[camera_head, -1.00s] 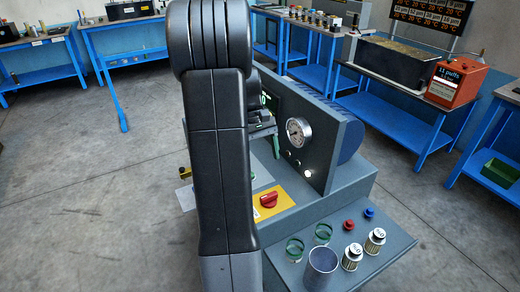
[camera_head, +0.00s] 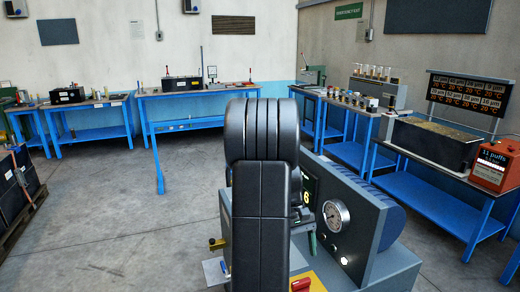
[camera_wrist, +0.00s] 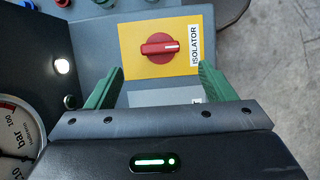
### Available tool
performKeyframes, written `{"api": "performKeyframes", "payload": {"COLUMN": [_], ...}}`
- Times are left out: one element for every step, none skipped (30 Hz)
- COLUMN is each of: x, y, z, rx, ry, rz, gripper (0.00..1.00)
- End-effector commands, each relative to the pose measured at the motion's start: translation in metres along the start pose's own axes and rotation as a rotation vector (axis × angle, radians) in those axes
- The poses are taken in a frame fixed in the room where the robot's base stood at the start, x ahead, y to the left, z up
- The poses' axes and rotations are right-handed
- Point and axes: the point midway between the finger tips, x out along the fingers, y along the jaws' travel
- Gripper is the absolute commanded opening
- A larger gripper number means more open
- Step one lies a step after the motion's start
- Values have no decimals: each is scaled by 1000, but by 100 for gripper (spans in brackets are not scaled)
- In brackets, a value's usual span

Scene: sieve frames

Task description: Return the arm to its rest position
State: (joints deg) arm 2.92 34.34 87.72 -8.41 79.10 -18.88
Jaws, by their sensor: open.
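In the head view my black arm rises in front of a grey machine (camera_head: 375,235) and hides part of it. In the wrist view my gripper (camera_wrist: 157,82) is open, with two green fingers apart and nothing between them. Beyond the fingertips is a red isolator knob (camera_wrist: 160,47) on a yellow plate (camera_wrist: 133,30), its white mark lying horizontal. In the head view the red knob (camera_head: 301,284) shows at the bottom edge, partly cut off. A small part of my gripper shows beside the arm there.
The machine's pressure gauge (camera_head: 336,216) faces left, close to my arm. Blue workbenches (camera_head: 190,122) with instruments line the back wall. A bench at right carries a dark trough (camera_head: 438,143) and a red box (camera_head: 494,166).

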Motion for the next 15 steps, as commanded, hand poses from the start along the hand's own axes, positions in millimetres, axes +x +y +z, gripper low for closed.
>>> {"api": "performKeyframes", "payload": {"x": [11,17,25,31,38,45,50,56,62,67,71,76,79,82,82], "y": [0,0,0,0,0,0,0,0,0,0,0,0,0,0,-1], "z": [1,1,1,1,1,1,1,1,1,1,1,1,1,1,0], "rx": [0,0,0,0,0,0,0,0,0,0,0,1,0,0,-26], "ry": [-4,-4,-4,-4,-5,-4,-3,-4,-3,-4,-3,-2,-1,-1,1], "rz": [-2,-1,-1,-2,-2,-1,-1,-1,-1,-2,-1,-1,-1,-1,11], "gripper": [76,76,76,76,76,76,76,76,76,76,76,76,76,76,76]}}
